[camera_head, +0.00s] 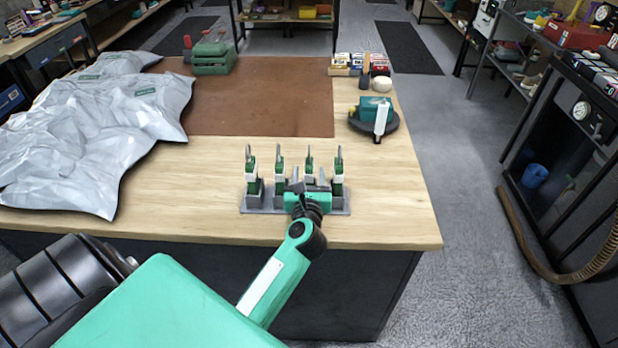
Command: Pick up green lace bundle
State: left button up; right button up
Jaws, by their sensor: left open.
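Several green lace bundles with white bands stand upright in a row in a grey rack (262,209) near the front edge of the wooden table. One is at the left end (251,172), one is next to it (280,172), one is behind my gripper (309,163), and one is at the right end (338,172). My left gripper (310,182) is open and reaches over the front middle of the rack. It hides the lower part of the middle bundles. I cannot tell whether its fingers touch a bundle. My right gripper is not in view.
A crumpled grey plastic sheet (90,135) covers the table's left side. A brown mat (262,95) lies behind the rack. A round dark stand (388,126) with a teal item and a white bottle is at right. Small boxes (358,62) stand behind it. Bare wood surrounds the rack.

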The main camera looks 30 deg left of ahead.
pick_arm(q)
jog(key=shift+x, duration=1.55)
jog(key=shift+d, duration=0.1)
grip_shut()
